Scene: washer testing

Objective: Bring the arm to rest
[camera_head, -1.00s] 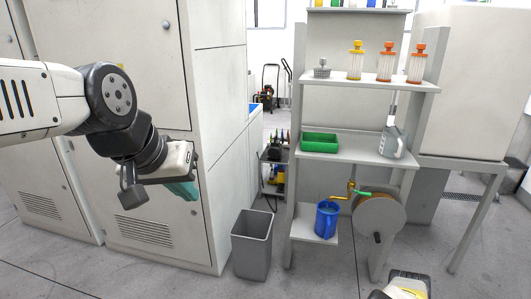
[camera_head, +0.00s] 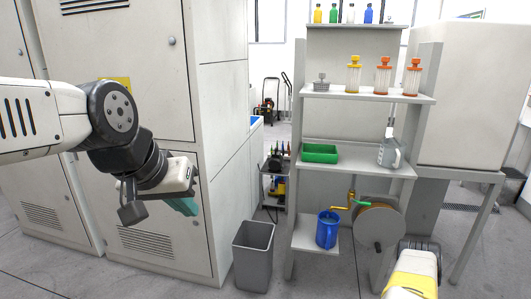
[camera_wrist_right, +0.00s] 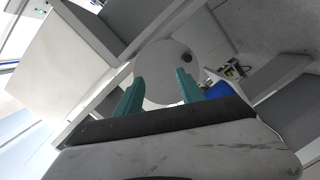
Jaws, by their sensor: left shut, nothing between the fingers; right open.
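My left arm comes in from the left in the head view. Its gripper (camera_head: 187,206) has teal fingers that are closed and empty, hanging in front of the grey-white cabinet. My right arm (camera_head: 413,272) shows only as a white and yellow part at the bottom right of the head view; its fingers are out of that view. In the right wrist view, the right gripper (camera_wrist_right: 158,95) has two teal fingers spread apart with nothing between them. A round reel face (camera_wrist_right: 167,68) lies beyond the fingers.
A shelf (camera_head: 345,160) holds a green tray (camera_head: 320,153), a grey jug (camera_head: 389,154) and several bottles. A blue pitcher (camera_head: 327,231) stands on the low shelf beside a hose reel (camera_head: 379,228). A grey bin (camera_head: 253,256) stands on the floor. The cabinet (camera_head: 120,50) is behind my left arm.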

